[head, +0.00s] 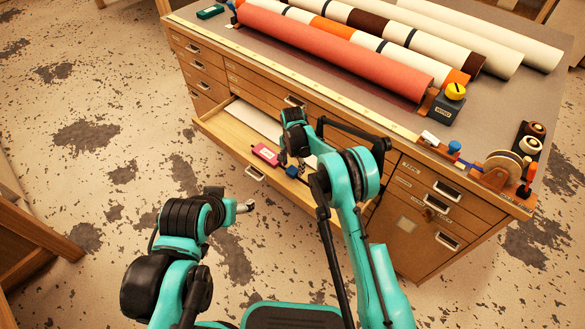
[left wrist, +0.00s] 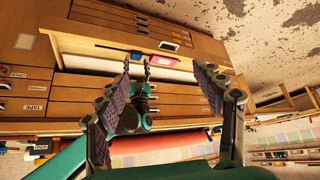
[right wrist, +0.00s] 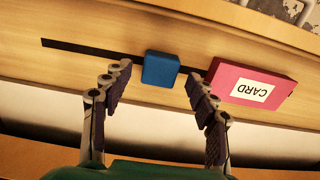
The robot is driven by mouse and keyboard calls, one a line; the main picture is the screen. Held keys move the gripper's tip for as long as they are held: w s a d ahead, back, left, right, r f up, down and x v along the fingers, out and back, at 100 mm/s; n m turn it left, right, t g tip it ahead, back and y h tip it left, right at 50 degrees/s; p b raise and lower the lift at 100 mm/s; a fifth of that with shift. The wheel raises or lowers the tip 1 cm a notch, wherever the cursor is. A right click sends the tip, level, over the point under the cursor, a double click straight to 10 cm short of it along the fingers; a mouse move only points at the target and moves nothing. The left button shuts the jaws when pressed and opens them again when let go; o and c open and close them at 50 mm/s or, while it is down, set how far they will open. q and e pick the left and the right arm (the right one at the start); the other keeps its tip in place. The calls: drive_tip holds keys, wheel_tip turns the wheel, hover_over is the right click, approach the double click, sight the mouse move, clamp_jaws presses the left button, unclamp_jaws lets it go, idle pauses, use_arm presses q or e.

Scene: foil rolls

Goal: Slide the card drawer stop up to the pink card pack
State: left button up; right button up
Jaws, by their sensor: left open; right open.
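The pink card pack (right wrist: 252,85), labelled CARD, lies in the open drawer (head: 222,133). It also shows in the head view (head: 265,154) and the left wrist view (left wrist: 168,46). The blue stop (right wrist: 160,69) sits on a dark slot to the left of the pack in the right wrist view, with a short gap between them. My right gripper (right wrist: 157,76) is open over the drawer, its fingertips on either side of the stop; I cannot tell whether they touch it. My left gripper (left wrist: 163,78) is open and empty, held in front of the drawer in the head view (head: 248,206).
The cabinet top carries a red roll (head: 335,50), several pale rolls, a grey block with a yellow knob (head: 448,102) and a wheel device (head: 502,167) at its right. White sheet (head: 258,120) lies in the drawer. The floor left of the cabinet is free.

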sight(293, 170)
wheel_tip(293, 170, up, 11)
drive_tip(key=shift+f, duration=0.2)
